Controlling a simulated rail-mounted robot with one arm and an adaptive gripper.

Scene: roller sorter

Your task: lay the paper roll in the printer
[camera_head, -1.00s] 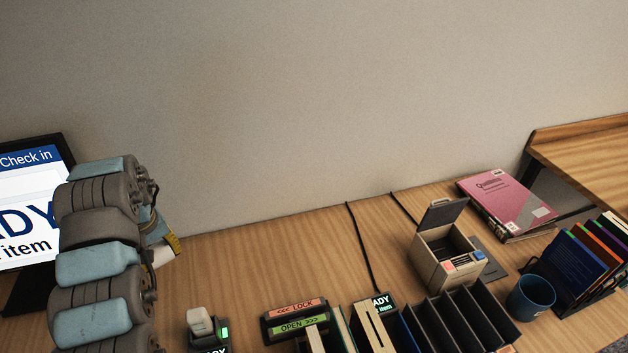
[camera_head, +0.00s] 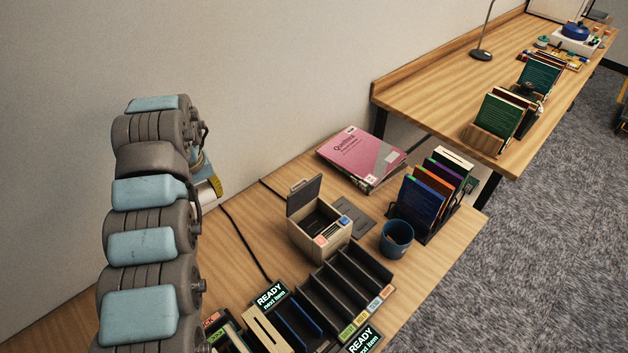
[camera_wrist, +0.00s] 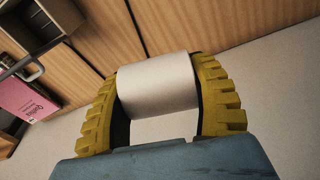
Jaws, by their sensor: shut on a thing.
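A white paper roll (camera_wrist: 157,88) sits between the two yellow ribbed fingers of my gripper (camera_wrist: 160,100) in the wrist view. The fingers are shut on its two ends. In the head view my gripper (camera_head: 210,187) is at the left, mostly hidden behind my arm, up in front of the wall. The printer (camera_head: 318,237) is a small beige box on the desk, right of and below my gripper. Its dark lid stands open at the back left, and its inside looks dark. My gripper and the roll are well apart from it.
A blue cup (camera_head: 397,240), a rack of coloured books (camera_head: 425,200) and a pink book (camera_head: 360,155) stand near the printer. A dark slotted sorter (camera_head: 345,290) lies in front of it. A second wooden table (camera_head: 430,90) stands behind at the right.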

